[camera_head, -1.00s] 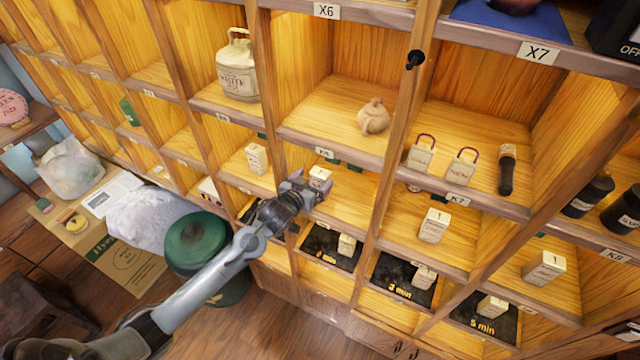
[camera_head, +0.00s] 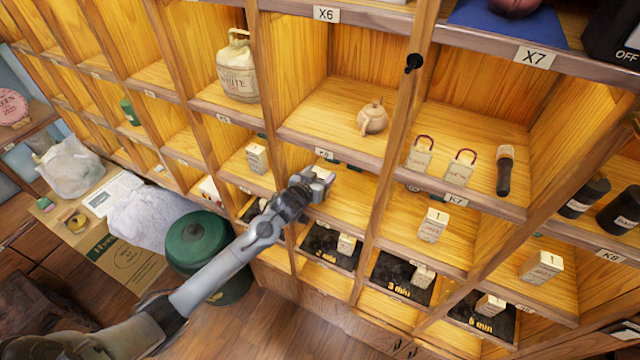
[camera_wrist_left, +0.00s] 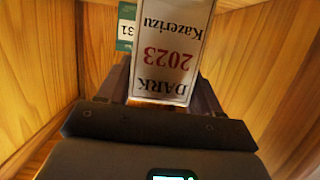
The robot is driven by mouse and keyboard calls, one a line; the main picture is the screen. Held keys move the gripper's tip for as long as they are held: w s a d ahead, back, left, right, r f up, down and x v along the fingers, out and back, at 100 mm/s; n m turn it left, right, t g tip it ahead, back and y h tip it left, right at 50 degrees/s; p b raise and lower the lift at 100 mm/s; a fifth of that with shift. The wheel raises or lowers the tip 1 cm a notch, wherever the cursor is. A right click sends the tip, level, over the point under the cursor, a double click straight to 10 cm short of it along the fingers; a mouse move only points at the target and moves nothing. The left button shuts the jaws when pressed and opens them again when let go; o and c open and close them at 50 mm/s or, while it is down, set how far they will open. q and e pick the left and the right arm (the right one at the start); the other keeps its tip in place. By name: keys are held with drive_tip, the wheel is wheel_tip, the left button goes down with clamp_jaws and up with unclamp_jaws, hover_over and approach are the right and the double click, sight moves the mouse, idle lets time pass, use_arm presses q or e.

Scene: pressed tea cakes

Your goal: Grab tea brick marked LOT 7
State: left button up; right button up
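My left gripper (camera_head: 318,180) is at the middle cubby under the shelf with the teapot. Its fingers are closed in on both sides of a small pale block (camera_head: 323,174). In the left wrist view the block's white label (camera_wrist_left: 170,52) shows upside down between the fingers (camera_wrist_left: 160,95) and reads "DARK 2023" and "Kazerizu". No "LOT 7" mark is legible in either view. Similar pale blocks stand in other cubbies: one to the left (camera_head: 256,158), one to the right (camera_head: 433,224) and one at the far right (camera_head: 541,266). My right gripper is not in view.
Wooden dividers and shelf edges (camera_head: 330,156) frame the cubby closely. A clay teapot (camera_head: 372,118) stands on the shelf above. Dark trays (camera_head: 322,240) with blocks lie below. A green canister (camera_head: 197,240) stands beside my left arm. A green tag (camera_wrist_left: 125,27) shows behind the block.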

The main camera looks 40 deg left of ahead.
use_arm(q)
drive_tip(key=shift+c, duration=1.4)
drive_tip(key=shift+r, duration=0.1)
